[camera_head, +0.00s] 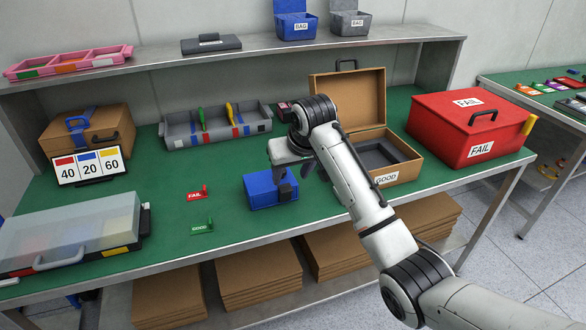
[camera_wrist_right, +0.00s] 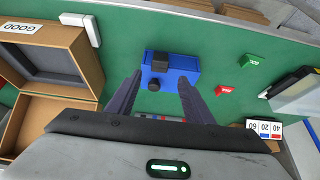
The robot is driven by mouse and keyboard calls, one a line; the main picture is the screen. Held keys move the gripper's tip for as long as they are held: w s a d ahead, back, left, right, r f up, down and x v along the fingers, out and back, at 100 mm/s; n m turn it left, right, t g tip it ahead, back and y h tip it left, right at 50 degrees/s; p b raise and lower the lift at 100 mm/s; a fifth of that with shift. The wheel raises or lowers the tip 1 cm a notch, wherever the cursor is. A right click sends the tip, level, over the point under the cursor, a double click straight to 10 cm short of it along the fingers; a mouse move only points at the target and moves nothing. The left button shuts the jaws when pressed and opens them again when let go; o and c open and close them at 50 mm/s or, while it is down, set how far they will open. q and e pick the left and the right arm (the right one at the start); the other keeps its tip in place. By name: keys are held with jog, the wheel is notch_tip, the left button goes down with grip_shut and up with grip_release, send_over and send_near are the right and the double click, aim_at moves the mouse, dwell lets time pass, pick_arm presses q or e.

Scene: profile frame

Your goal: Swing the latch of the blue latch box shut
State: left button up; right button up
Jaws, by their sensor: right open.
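The blue latch box (camera_head: 262,190) sits on the green table top near its front middle. In the right wrist view, the blue box (camera_wrist_right: 184,66) has a black block (camera_wrist_right: 160,60) near one edge and a black knob (camera_wrist_right: 153,85) beside it. My right gripper (camera_head: 297,176) is above the box's right end and partly hides it in the head view. In the right wrist view, its two fingers (camera_wrist_right: 160,78) are apart, with the knob between them in the picture. I cannot tell whether either finger touches. My left gripper is not in view.
An open brown GOOD case (camera_head: 400,157) stands right of the box, with a red FAIL box (camera_head: 470,128) beyond it. Small FAIL (camera_head: 196,196) and GOOD (camera_head: 202,228) markers stand left. A grey tray (camera_head: 180,130) lies behind. Green table is clear just left of the box.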

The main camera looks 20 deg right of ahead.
jog(key=shift+v, duration=1.5)
jog(key=s+d+f+g, duration=0.1)
jog(key=s+d+f, duration=0.1)
jog(key=s+f, duration=1.55)
jog(key=s+d+n+g, duration=0.1)
jog(key=s+n, duration=0.1)
jog(key=s, duration=2)
jog(key=w+a+f+t+y, duration=0.1)
jog(key=w+a+f+t, duration=0.1)
jog(key=f, duration=0.4)
jog(key=w+a+f+t+y, duration=0.1)
jog(key=w+a+f+t, duration=0.1)
jog(key=f, duration=0.4)
jog(key=shift+a+t, duration=0.45)
jog(key=shift+t, duration=0.05)
